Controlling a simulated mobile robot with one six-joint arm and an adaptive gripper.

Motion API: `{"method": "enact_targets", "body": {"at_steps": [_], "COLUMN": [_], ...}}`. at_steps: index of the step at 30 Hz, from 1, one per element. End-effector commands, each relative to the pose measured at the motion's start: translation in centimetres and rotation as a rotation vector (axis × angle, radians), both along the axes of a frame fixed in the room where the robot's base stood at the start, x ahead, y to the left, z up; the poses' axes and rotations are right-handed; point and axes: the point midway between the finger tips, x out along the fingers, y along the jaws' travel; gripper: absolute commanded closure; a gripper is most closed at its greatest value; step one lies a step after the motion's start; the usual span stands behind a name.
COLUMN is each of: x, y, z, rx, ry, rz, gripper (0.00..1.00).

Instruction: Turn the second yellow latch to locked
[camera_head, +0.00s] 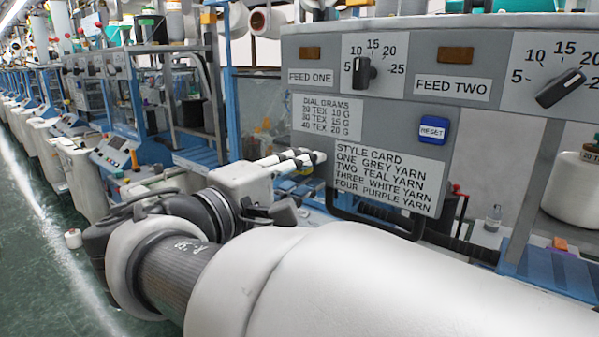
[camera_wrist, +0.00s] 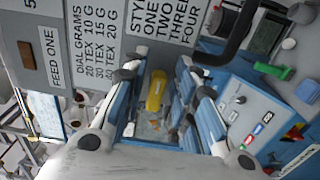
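My gripper (camera_head: 305,158) is in front of the grey panel's lower left part in the head view. In the wrist view my gripper (camera_wrist: 166,82) has its two fingers spread wide, with nothing held between them. A yellow elongated piece (camera_wrist: 155,91) shows between the fingers in the wrist view, beyond them, among blue frame parts. I cannot tell whether it is a latch, or which one. No latch is clearly seen in the head view; my arm hides much of the area below the panel.
The grey panel (camera_head: 474,130) carries two dials, the left (camera_head: 363,71) and the right (camera_head: 560,88), a blue RESET button (camera_head: 433,130) and printed cards. A black bent bar (camera_head: 376,222) runs below it. A white cone (camera_head: 575,188) stands right.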

Motion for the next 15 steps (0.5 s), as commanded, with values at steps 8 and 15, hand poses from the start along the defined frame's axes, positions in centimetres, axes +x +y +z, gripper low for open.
{"method": "enact_targets", "body": {"at_steps": [8, 15], "x": [-0.01, -0.84], "y": [0.01, 0.77], "z": [0.00, 0.01], "rx": [-0.001, -0.001], "ry": [0.001, -0.001], "rz": [0.000, 0.003], "gripper": [0.65, 0.65]}}
